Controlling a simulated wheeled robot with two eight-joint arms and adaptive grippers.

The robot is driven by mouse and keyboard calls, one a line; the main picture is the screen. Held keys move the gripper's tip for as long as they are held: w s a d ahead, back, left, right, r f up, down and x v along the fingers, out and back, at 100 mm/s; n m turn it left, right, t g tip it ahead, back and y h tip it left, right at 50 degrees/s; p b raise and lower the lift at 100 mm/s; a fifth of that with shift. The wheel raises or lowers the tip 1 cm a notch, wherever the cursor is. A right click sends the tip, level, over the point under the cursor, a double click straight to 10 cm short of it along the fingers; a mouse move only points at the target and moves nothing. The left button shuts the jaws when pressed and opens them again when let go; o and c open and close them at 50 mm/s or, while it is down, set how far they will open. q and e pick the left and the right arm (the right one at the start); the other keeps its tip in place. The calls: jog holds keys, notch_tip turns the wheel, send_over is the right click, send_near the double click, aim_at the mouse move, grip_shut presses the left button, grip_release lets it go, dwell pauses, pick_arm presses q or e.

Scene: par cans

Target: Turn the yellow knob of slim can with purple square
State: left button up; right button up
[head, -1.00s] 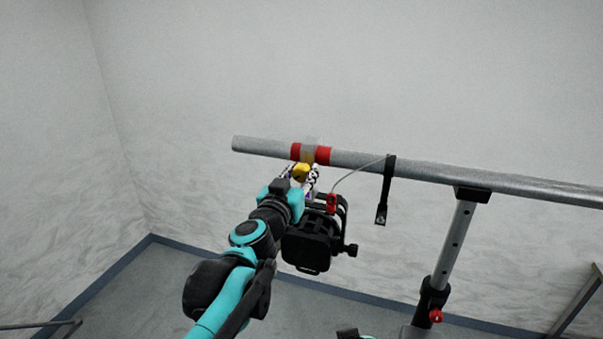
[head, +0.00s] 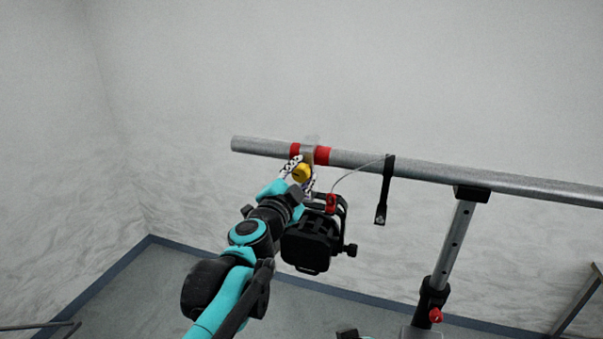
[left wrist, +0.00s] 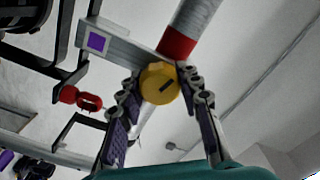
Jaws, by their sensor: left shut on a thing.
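The yellow knob (head: 302,173) sits on the clamp of a black slim can (head: 309,246) that hangs under a horizontal pipe. The fingers hide part of the clamp in the head view. My right gripper is not in view.
The grey pipe (head: 440,178) carries red bands (head: 322,155) next to the clamp. A black strap (head: 384,190) hangs to the right. A stand post (head: 450,240) holds the pipe farther right. The space left of my arm is clear to the wall.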

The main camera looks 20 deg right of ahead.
pick_arm(q)
jog(key=m, duration=0.6)
jog(key=shift+m, duration=0.4)
dwell(0.3)
jog(key=o, duration=1.2)
jog(key=shift+s, duration=0.1)
jog(key=v, duration=1.2)
jog(key=shift+r, duration=0.15)
